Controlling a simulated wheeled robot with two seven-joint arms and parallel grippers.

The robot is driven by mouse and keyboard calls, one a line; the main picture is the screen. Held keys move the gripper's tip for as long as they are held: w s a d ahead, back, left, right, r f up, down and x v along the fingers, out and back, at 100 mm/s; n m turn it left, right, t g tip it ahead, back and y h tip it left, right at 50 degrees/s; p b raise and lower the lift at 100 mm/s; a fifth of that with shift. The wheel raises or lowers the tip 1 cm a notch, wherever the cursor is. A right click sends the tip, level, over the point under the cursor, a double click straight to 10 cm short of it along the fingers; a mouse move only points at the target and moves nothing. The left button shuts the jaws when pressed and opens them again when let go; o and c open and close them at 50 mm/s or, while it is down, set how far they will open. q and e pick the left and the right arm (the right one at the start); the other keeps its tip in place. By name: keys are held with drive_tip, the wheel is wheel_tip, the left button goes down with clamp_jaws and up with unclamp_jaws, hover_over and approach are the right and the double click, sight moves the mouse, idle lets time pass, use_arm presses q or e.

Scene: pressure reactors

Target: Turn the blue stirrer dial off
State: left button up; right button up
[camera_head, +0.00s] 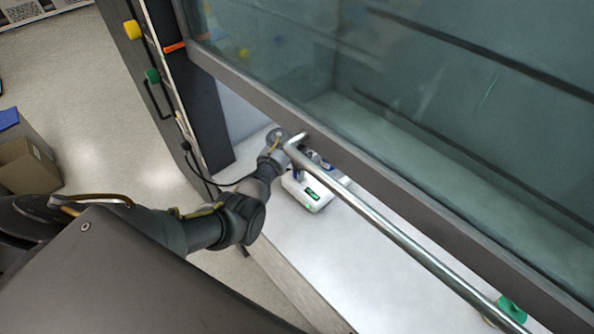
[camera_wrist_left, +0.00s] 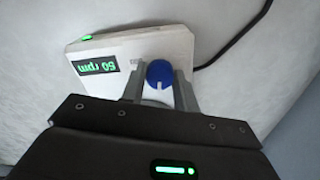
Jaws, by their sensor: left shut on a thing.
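The white stirrer (camera_head: 308,194) stands on the pale worktop under the raised glass front. Its lit display (camera_wrist_left: 97,66) reads 50 rpm, upside down in the left wrist view. The blue stirrer dial (camera_wrist_left: 159,72) is on the stirrer's face, with its white mark pointing down in that view. My left gripper (camera_wrist_left: 160,80) has one finger on each side of the dial and is shut on it. In the head view, the metal handle bar and my wrist hide most of my left gripper and the dial. My right gripper is not in view.
A metal handle bar (camera_head: 400,238) runs along the lower edge of the glass front (camera_head: 400,110), close over my left wrist. A black cable (camera_wrist_left: 236,40) leaves the stirrer. The worktop (camera_head: 310,255) in front of the stirrer is clear. A cardboard box (camera_head: 27,163) stands far left.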

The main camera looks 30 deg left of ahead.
use_arm(q)
drive_tip(key=shift+w+r+n, duration=0.15)
drive_tip(key=shift+n, duration=0.85)
drive_tip(key=o, duration=1)
drive_tip(key=shift+c, duration=0.2)
